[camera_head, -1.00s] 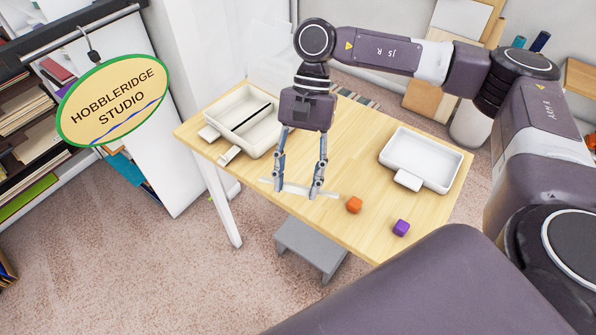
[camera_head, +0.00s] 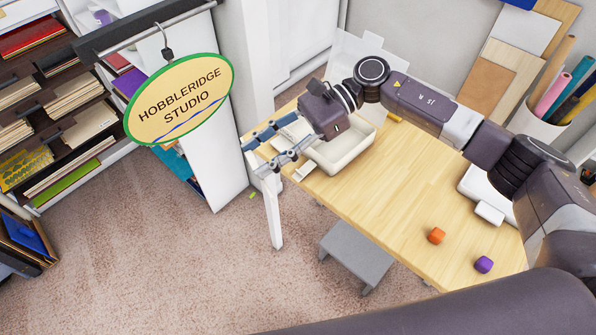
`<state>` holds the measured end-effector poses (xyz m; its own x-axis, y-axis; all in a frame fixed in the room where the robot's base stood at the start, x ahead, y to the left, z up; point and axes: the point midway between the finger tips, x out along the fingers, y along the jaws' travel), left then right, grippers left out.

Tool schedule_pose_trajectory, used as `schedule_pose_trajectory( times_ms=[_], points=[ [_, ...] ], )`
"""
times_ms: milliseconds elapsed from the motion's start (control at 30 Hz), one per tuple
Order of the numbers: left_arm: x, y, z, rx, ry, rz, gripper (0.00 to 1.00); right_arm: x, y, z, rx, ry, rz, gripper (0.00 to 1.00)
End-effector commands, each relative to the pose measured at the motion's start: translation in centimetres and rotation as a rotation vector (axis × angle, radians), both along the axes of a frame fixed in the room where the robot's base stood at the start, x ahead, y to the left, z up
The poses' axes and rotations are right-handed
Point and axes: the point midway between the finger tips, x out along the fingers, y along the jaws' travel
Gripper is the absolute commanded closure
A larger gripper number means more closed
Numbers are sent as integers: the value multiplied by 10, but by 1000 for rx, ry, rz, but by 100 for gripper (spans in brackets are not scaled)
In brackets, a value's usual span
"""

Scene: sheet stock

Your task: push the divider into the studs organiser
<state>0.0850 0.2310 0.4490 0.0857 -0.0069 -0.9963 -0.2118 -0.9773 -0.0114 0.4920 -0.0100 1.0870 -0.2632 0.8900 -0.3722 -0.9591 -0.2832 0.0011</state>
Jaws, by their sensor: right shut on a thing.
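My right gripper (camera_head: 258,155) is over the left end of the table, fingers pointing left and down past the table edge. It is shut on the divider, a thin pale strip that is hard to make out against the pale background between the fingers. A white two-bay organiser (camera_head: 345,154) sits just behind and right of the gripper. The gripper and wrist hide much of it, including most of its inside. I cannot read a label on it, so I cannot tell if it is the studs one. My left gripper is out of view.
The wooden table (camera_head: 385,205) has a clear middle. A second white tray (camera_head: 489,213) is partly behind my arm. A grey stool (camera_head: 356,256) stands below; a hanging sign (camera_head: 180,98) is at left.

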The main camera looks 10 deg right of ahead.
Motion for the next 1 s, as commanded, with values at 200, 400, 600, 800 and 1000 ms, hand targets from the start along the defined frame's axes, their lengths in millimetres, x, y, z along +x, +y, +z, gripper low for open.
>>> schedule_pose_trajectory(
  times_ms=[200,400,600,800,1000],
  points=[
    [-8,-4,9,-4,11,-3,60,72,-9,11,82,11,-415,81],
    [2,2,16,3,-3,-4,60,136,-71,-5,141,-10,-794,81],
    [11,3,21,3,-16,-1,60,169,-147,-33,184,-43,-1090,81],
    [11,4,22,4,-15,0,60,179,-190,-49,205,-68,-1234,81],
    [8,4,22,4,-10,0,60,181,-203,-53,210,-78,-1269,81]
  ],
)
